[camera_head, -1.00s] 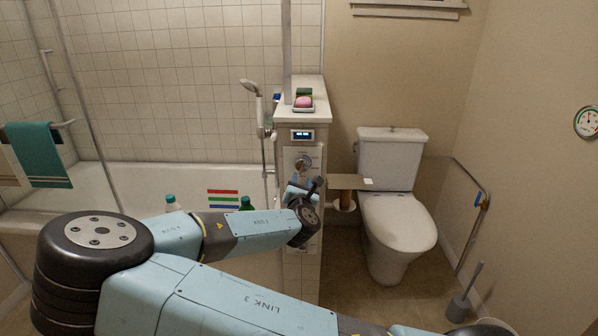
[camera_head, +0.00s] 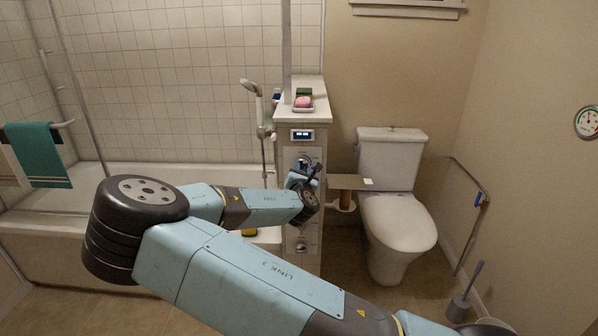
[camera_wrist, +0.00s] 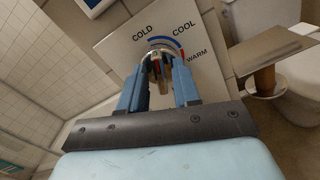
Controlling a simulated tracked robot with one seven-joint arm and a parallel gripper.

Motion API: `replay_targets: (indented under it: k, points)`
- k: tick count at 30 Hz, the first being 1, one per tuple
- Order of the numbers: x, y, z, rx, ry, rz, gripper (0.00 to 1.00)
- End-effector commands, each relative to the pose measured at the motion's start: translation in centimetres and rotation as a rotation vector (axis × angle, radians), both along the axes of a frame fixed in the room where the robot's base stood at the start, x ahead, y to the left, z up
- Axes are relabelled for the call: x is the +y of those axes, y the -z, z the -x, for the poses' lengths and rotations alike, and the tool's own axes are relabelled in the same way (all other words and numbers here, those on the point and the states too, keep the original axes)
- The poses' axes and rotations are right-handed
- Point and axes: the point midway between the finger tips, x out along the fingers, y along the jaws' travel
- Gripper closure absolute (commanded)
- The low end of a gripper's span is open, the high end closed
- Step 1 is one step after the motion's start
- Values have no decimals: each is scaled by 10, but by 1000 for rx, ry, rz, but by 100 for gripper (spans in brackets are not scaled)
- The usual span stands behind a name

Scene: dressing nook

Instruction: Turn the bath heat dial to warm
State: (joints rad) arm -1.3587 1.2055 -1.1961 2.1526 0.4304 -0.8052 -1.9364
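The heat dial (camera_wrist: 157,65) is a small metallic knob on a pale plate (camera_wrist: 112,45), marked COLD, COOL and WARM, with a blue-to-red arc. My gripper (camera_wrist: 159,66) has its two blue fingers on either side of the knob, with the tips close to the plate. The fingers are apart, and I cannot make out firm contact with the knob. The pointer's exact setting is hard to read, partly hidden by the fingers. In the head view, my gripper (camera_head: 300,172) is at the front of the tiled pillar, covering part of the dial.
A small blue display (camera_head: 302,135) is above the dial. A shelf (camera_head: 343,181) juts out just right of the gripper, before the toilet (camera_head: 397,215). The bathtub (camera_head: 60,226) is at left. Soap (camera_head: 303,102) lies on the pillar top.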

Motion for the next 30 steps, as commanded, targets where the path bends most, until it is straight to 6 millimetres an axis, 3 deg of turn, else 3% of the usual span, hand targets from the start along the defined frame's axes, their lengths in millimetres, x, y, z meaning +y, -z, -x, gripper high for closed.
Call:
replay_targets:
  k: [10, 15, 16, 30]
  points:
    - [0, 0, 0, 0, 0, 0, 100]
    - [0, 0, 0, 0, 0, 0, 100]
    - [14, 0, 0, -1, -3, 0, 100]
    - [0, 0, 0, -6, -4, -147, 100]
